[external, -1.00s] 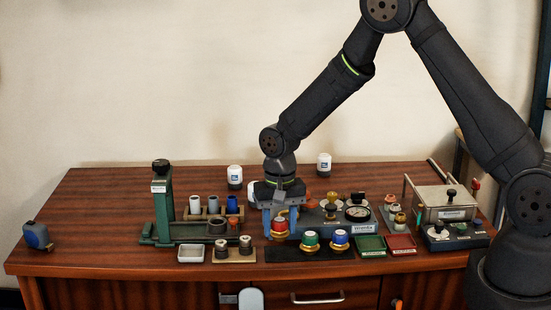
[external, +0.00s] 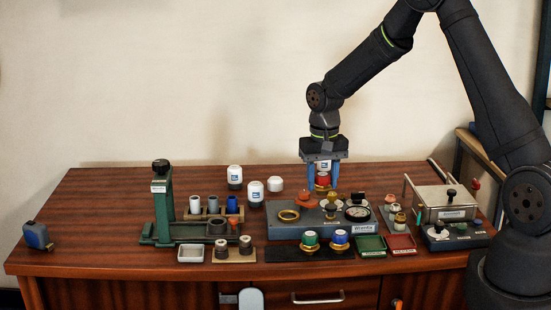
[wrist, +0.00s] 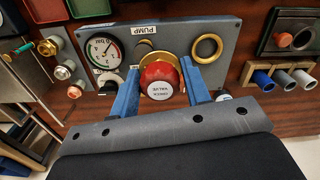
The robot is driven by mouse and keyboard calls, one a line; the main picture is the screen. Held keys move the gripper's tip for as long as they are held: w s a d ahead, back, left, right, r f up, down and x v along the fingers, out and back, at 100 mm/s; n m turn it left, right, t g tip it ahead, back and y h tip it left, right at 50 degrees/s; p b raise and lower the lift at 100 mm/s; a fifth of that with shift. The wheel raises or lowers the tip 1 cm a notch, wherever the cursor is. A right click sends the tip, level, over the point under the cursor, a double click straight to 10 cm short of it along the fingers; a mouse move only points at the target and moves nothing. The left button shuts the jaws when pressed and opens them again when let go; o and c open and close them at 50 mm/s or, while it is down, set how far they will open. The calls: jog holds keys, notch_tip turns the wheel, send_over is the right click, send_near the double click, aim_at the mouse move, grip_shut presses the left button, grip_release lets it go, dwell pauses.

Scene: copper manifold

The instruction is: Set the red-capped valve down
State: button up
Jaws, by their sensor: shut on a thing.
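The red-capped valve (external: 322,181) is held between the blue fingers of my gripper (external: 322,188), above the back of the grey manifold block (external: 283,232). In the wrist view, its red cap with a white label (wrist: 160,80) sits between the two fingers, with part of its brass body behind. My gripper is shut on the valve. A brass ring (external: 289,215) on the block's left part is empty; it also shows in the wrist view (wrist: 207,48). Whether the valve touches the block is hard to tell.
A green-capped valve (external: 310,239) and a blue-capped valve (external: 340,238) stand on the dark front mat (external: 285,255). A gauge (external: 357,213) and dark knobs crowd the block's right part. White-lidded jars (external: 256,190) stand behind, and a green stand (external: 162,205) is at left.

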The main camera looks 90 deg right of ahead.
jog(key=s+d, duration=0.4)
jog(key=d, duration=0.5)
jog(key=s+d, duration=0.4)
jog(key=d, duration=0.4)
jog(key=s+d, duration=0.4)
jog(key=d, duration=0.5)
jog(key=w+f, duration=0.2)
jog(key=w, duration=0.2)
jog(key=w+d+f, duration=0.1)
jog(key=w+f, duration=0.1)
jog(key=w, duration=0.1)
jog(key=w+f, duration=0.3)
jog(key=w, duration=0.1)
jog(key=shift+w+d+f, duration=0.1)
jog(key=shift+w+d, duration=0.15)
jog(key=shift+w, duration=0.1)
jog(key=shift+f, duration=1.95)
jog(key=shift+f, duration=0.15)
jog(key=o, duration=1)
jog(key=shift+o, duration=0.2)
notch_tip(320, 180, up, 12)
